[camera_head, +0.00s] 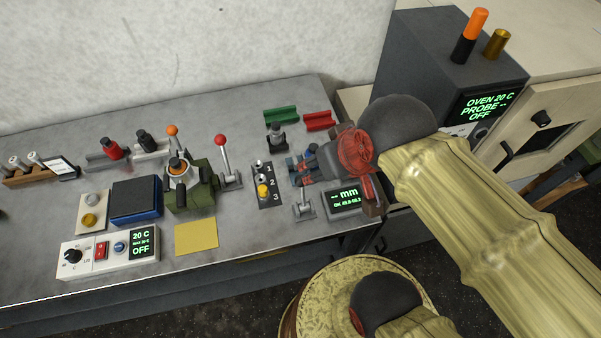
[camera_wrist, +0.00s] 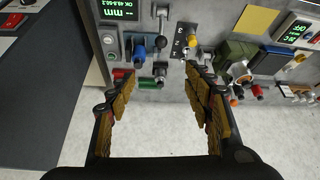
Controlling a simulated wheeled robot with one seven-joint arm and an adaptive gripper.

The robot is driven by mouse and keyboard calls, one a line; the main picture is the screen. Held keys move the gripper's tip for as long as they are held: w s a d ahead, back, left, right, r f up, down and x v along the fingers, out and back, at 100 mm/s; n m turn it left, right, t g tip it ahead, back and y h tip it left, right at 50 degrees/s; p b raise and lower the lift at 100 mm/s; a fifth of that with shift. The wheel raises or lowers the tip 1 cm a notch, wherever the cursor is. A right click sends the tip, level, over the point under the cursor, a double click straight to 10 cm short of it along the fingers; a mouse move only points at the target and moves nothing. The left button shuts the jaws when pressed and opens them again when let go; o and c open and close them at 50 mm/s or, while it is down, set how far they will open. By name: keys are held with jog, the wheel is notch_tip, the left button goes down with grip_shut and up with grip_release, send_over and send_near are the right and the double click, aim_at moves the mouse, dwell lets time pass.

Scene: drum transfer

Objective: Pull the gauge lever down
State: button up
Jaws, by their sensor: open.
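The gauge display (camera_head: 345,199) reads "-- mm" in green, near the bench's front right. In the head view my arm partly covers the gauge area.
A blue-ended fixture (camera_wrist: 138,52) stands close to the lever, with red and green rails (camera_head: 281,115) behind. A numbered panel with a yellow knob (camera_head: 263,190) and a red-knobbed lever (camera_head: 220,142) are to the left. The oven (camera_head: 455,60) stands at right.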

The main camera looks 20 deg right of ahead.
jog(key=shift+r+p, duration=0.25)
jog(key=shift+p, duration=0.1)
jog(key=shift+c, duration=0.5)
jog(key=shift+d+f+g+p, duration=0.1)
jog(key=shift+f+g+p, duration=0.25)
jog(key=shift+p, duration=0.2)
jog(key=shift+c, duration=0.7)
jog(key=w+f+g+p, duration=0.2)
jog(key=w+p, duration=0.1)
jog(key=w+f+g+p, duration=0.1)
jog(key=w+f+p, duration=0.1)
jog(key=shift+w+d, duration=0.1)
jog(key=c, duration=0.5)
jog(key=shift+g, duration=0.95)
jog(key=w+f+p, duration=0.3)
jog(key=w+f, duration=0.4)
jog(key=shift+w+f, duration=0.15)
jog(key=shift+w, duration=0.05)
jog(key=c, duration=0.5)
jog(key=shift+w+f+y, duration=0.3)
jog(key=shift+w+f, duration=0.5)
jog(key=shift+w, duration=0.1)
grip_shut()
jog(key=shift+t, duration=0.5)
jog(key=w, duration=0.4)
jog(key=shift+w+r, duration=0.15)
jog(key=shift+w, duration=0.05)
